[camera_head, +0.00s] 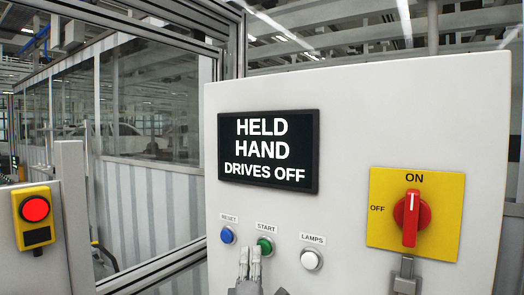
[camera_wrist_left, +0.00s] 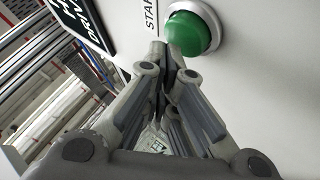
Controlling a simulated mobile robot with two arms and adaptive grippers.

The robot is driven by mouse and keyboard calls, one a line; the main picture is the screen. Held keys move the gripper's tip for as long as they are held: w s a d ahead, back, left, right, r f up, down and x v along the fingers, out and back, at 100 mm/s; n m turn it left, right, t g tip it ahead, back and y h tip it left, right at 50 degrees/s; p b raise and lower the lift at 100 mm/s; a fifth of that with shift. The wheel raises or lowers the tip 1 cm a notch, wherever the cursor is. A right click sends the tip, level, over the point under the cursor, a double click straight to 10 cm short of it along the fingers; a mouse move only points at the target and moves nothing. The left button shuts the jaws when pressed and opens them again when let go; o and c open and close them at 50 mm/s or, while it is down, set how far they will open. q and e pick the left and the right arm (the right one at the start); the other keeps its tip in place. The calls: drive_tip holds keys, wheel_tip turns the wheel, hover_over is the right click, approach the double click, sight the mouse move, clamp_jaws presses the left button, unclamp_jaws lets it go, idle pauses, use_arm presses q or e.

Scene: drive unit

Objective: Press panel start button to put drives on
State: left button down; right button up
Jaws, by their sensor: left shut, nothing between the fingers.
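The white control panel (camera_head: 345,95) fills the middle and right of the head view. Its green button (camera_head: 265,244), labelled START, sits between a blue RESET button (camera_head: 227,235) and a white LAMPS button (camera_head: 311,260). The black display (camera_head: 268,151) reads "HELD HAND DRIVES OFF". My left gripper (camera_head: 250,252) is shut and empty, just in front of the panel at the green button's lower left. In the left wrist view the green button (camera_wrist_left: 188,33) is right of the shut fingertips (camera_wrist_left: 160,50); whether they touch the panel I cannot tell.
A red rotary switch (camera_head: 411,218) on a yellow plate points to ON. Glazed fencing (camera_head: 150,100) stands behind. The panel face around the buttons is flat.

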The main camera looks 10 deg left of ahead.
use_arm(q)
drive_tip(key=shift+w+d+b, duration=0.15)
drive_tip(key=shift+w+b, duration=0.15)
drive_tip(key=shift+w, duration=0.1)
idle(0.3)
drive_tip(key=shift+s+a+p, duration=0.3)
drive_tip(key=shift+s+p, duration=0.3)
drive_tip(key=shift+s, duration=0.25)
drive_tip(key=s+a+p, duration=0.2)
drive_tip(key=s+p, duration=0.1)
drive_tip(key=s, duration=0.2)
drive_tip(key=shift+s, duration=0.35)
